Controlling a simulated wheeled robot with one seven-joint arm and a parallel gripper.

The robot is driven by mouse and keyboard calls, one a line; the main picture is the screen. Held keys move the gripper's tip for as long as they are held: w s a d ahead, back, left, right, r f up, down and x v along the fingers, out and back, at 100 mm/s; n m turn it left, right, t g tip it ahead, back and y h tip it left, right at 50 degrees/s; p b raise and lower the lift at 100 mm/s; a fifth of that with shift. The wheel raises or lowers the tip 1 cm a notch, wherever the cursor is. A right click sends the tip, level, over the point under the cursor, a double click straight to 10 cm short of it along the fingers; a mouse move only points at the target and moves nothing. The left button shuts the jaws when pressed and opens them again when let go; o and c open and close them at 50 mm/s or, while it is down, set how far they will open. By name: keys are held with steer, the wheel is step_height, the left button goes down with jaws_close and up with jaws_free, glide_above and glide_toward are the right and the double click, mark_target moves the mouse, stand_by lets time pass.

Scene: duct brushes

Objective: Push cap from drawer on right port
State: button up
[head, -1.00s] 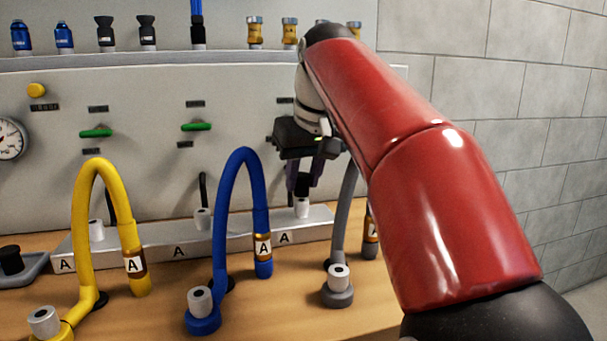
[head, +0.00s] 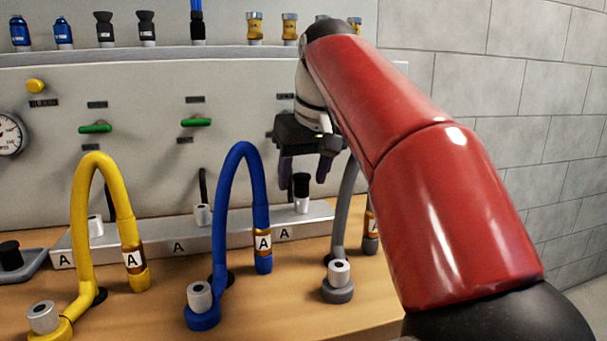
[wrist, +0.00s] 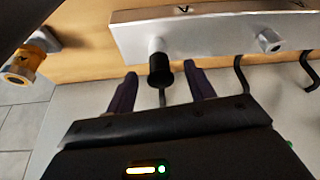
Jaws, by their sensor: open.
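A black cap (head: 301,184) sits upright on the white right port (head: 302,205) of the silver manifold (head: 215,237). In the wrist view the black cap (wrist: 160,71) is on the end of the right port, between my two fingers and apart from both. My gripper (head: 304,177) is open and empty, just above and around the cap's top. It also shows in the wrist view (wrist: 160,84). The drawer holding a black cap (head: 9,253) is the grey tray (head: 25,268) at the far left.
Yellow (head: 80,220), blue (head: 218,230) and grey (head: 345,210) hoses arch up in front of the manifold. A middle port (head: 202,214) and a left port (head: 96,227) stand bare. A panel with green handles (head: 95,128) rises behind.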

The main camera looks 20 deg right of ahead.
steer(key=p+v, duration=0.1)
steer(key=v, duration=0.6)
steer(key=shift+s, duration=0.1)
